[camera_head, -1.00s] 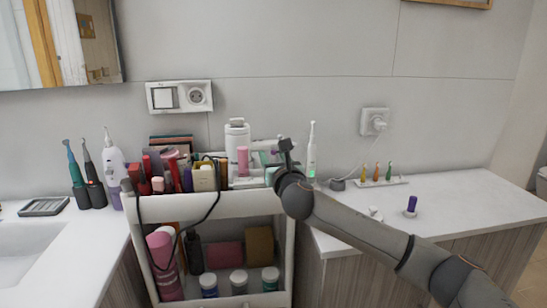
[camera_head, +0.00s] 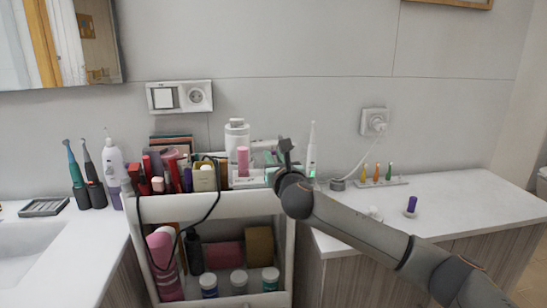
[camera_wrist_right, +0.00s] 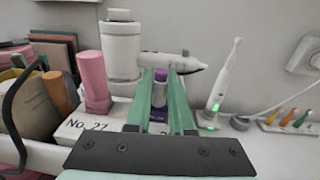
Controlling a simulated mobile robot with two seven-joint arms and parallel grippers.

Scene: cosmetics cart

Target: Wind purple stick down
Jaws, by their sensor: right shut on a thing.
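In the right wrist view a small stick (camera_wrist_right: 159,93) stands upright between the green fingers of my right gripper (camera_wrist_right: 160,76). It has a purple top, a silvery middle and a purple lower part. The fingers are shut on its sides, above the cart's top. In the head view my right gripper (camera_head: 287,155) is over the right end of the cart's top, and the stick cannot be made out there. Another purple stick-like piece (camera_head: 411,204) with a pale base stands on the right counter. My left gripper is not in view.
The cart (camera_head: 215,208) is crowded with bottles and tubes, with a pink tube (camera_wrist_right: 92,80) and a white bottle (camera_wrist_right: 120,50) close by. An electric toothbrush (camera_head: 312,150) stands right of the gripper. The right counter (camera_head: 460,205) has free room.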

